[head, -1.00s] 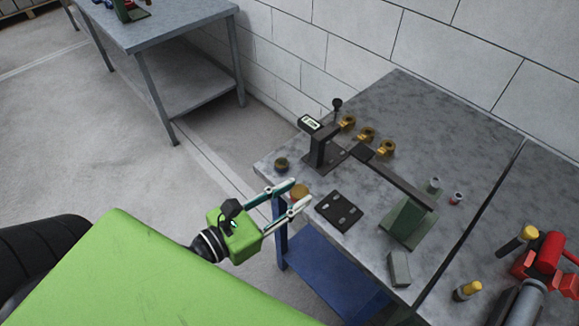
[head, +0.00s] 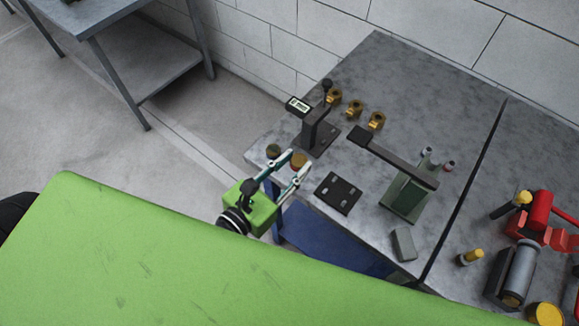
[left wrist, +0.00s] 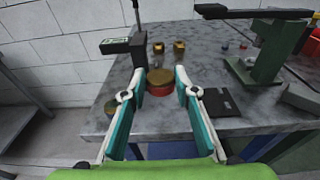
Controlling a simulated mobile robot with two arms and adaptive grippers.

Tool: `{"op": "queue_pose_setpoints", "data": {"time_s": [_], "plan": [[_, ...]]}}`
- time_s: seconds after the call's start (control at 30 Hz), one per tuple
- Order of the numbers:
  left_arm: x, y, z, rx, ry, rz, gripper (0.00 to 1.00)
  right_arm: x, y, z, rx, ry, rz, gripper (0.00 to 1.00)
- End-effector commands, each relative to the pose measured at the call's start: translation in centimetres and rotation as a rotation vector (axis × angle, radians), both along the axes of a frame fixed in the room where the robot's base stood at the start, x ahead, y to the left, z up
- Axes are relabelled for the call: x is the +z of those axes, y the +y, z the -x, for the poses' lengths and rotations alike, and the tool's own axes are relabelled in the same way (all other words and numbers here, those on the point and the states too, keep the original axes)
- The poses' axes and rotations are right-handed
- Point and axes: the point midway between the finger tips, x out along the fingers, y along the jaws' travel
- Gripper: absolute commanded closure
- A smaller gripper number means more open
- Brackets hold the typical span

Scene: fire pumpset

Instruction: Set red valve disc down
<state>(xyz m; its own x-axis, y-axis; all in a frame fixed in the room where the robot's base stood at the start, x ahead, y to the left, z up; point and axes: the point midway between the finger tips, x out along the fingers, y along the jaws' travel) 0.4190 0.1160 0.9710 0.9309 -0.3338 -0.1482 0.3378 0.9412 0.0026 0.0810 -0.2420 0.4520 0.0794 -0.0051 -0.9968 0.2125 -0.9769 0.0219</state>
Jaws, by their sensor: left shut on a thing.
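My left gripper (head: 298,165) is shut on a round disc (head: 298,158) with a brassy top, held between its fingertips. In the left wrist view the disc (left wrist: 161,78) shows a red side, and the gripper's white and teal fingers (left wrist: 160,92) reach to either side of it. The disc appears over the near left corner of the grey bench (head: 350,85), beside the dark post with a display (head: 315,130). I cannot tell whether it touches the bench top. My right gripper is out of view.
A darker round piece (head: 273,151) sits near the bench corner, left of the held disc. Several brass fittings (head: 354,108) stand behind the post. A dark plate (head: 338,193), a green stand (head: 405,195) and a grey block (head: 404,244) are to the right.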

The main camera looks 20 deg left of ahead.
Motion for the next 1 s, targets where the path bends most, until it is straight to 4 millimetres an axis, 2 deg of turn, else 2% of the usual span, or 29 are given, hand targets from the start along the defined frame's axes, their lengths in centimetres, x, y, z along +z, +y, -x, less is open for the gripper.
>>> {"op": "queue_pose_setpoints", "data": {"time_s": [0.03, 0.2, 0.47, 0.73, 1.0], "plan": [[-2.1, 0.3, -0.7, -0.001, -0.001, 0.0, 1.0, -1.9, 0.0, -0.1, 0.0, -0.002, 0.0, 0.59], [-4.2, 1.2, -2.4, -0.002, 0.001, 0.001, 1.0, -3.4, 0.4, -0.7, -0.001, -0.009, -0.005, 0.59], [-5.3, 1.7, -3.4, -0.002, 0.002, 0.002, 1.0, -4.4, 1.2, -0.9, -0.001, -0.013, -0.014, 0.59], [-8.4, 1.8, -3.6, -0.002, 0.002, 0.002, 1.0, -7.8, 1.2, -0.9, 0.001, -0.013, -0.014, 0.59], [-8.4, 1.8, -3.6, -0.002, 0.002, 0.003, 1.0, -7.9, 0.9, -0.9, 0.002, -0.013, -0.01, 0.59]]}}
